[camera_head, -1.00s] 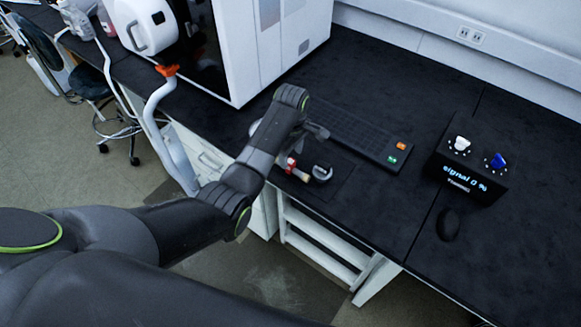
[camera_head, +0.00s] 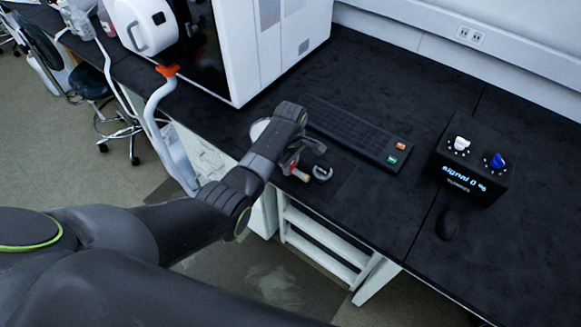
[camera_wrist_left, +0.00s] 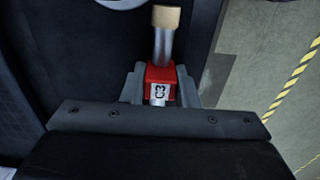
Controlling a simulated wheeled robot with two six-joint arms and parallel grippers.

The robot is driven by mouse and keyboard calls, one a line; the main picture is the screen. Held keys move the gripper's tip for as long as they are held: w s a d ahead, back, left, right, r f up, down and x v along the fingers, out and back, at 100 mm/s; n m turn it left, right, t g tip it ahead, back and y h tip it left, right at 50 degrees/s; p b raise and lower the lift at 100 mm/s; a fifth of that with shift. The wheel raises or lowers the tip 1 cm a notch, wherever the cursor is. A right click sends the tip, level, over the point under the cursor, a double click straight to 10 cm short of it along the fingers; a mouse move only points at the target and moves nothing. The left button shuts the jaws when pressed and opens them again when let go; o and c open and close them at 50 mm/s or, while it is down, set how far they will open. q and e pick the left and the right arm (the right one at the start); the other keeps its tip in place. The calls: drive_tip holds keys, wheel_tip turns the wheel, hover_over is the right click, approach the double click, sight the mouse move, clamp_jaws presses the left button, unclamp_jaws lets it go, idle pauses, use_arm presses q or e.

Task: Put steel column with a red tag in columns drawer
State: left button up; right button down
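The steel column (camera_wrist_left: 164,45) has a pale tan end cap and a red tag (camera_wrist_left: 161,77) marked "C3". In the head view its cap end (camera_head: 302,176) shows near the front edge of the black bench. My left gripper (camera_wrist_left: 161,85) has its grey fingers against both sides of the tag, and seems shut on it. In the head view the left gripper (camera_head: 303,152) is low over the bench, partly hiding the column. My right gripper is not in view. White drawer fronts (camera_head: 208,155) show under the bench; no columns label is readable.
A grey ring-shaped item (camera_head: 322,173) stands close beside the column. A keyboard (camera_head: 345,130), a black control box (camera_head: 467,165) and a mouse (camera_head: 448,224) lie to the right. A large white instrument (camera_head: 275,45) stands behind left. A white open frame (camera_head: 322,240) is below the bench.

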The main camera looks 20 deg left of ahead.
use_arm(q)
clamp_jaws()
wheel_tip(320, 180, up, 9)
drive_tip(key=shift+r, duration=0.5)
